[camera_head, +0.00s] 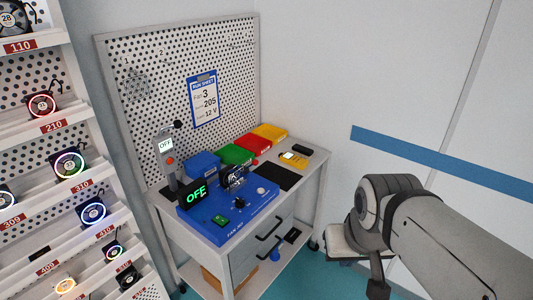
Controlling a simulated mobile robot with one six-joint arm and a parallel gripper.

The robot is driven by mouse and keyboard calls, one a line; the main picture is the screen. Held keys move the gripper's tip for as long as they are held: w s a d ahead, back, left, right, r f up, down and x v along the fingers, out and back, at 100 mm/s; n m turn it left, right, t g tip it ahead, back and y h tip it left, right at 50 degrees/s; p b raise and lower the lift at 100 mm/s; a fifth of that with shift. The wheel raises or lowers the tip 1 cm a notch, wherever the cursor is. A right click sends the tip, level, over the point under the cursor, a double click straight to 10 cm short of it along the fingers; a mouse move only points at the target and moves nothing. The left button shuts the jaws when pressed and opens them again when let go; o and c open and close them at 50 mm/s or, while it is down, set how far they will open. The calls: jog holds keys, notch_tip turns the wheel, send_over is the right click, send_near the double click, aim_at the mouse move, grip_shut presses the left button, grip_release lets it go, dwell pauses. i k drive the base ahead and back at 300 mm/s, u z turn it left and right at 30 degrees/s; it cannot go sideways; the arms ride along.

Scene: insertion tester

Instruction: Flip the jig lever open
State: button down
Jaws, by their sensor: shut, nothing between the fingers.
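The blue tester console (213,229) stands on the workbench, with a green OFF display (195,195) at its left. A fan (234,178) stands upright in the jig at the back of the console. A small red knob (254,162) shows beside the fan and may be the jig lever's end. The lever's own shape and position are too small to tell. My arm enters from the right, and a dark part that looks like my gripper (378,288) hangs at the bottom edge, partly cut off. It is shut and empty, well right of the console and apart from it.
Blue, green, red and yellow bins (236,154) line the back of the bench (314,166). A black mat (273,177) and a yellow meter (293,157) lie at right. A grey post (167,178) stands at left. Fan shelves (75,208) fill the left side. A stool (345,238) is behind my arm.

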aim_at(255, 162)
jog(key=i, duration=0.95)
